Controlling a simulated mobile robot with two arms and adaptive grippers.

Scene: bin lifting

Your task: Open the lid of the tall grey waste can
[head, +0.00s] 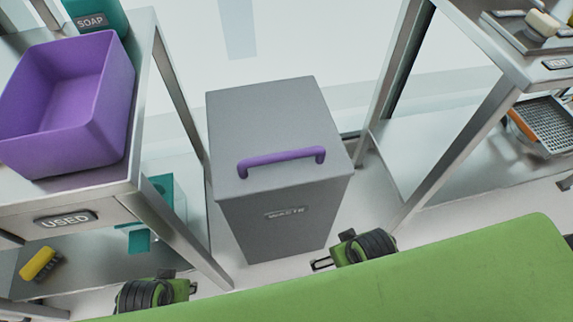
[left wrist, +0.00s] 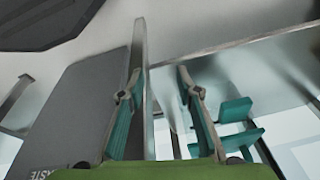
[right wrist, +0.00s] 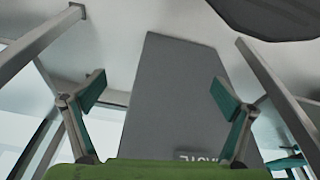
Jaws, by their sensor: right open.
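The tall grey waste can (head: 275,215) stands on the floor in the middle of the head view, its label facing me. Its grey lid (head: 265,115) lies flat and closed, with a purple bar handle (head: 281,161) near the front edge. My left gripper (left wrist: 160,85) is open and empty, low in front of the left table; the can (left wrist: 80,115) is left of its fingers in the left wrist view. My right gripper (right wrist: 158,88) is open wide and empty, low before the can's front; the can (right wrist: 175,100) shows beyond its fingers. Neither gripper touches the handle.
A metal table (head: 110,195) labelled USED stands left of the can, holding a purple bin (head: 75,105) and a teal soap container (head: 95,18). A metal rack (head: 490,50) stands to the right. Table legs flank the can closely. The space above the lid is clear.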

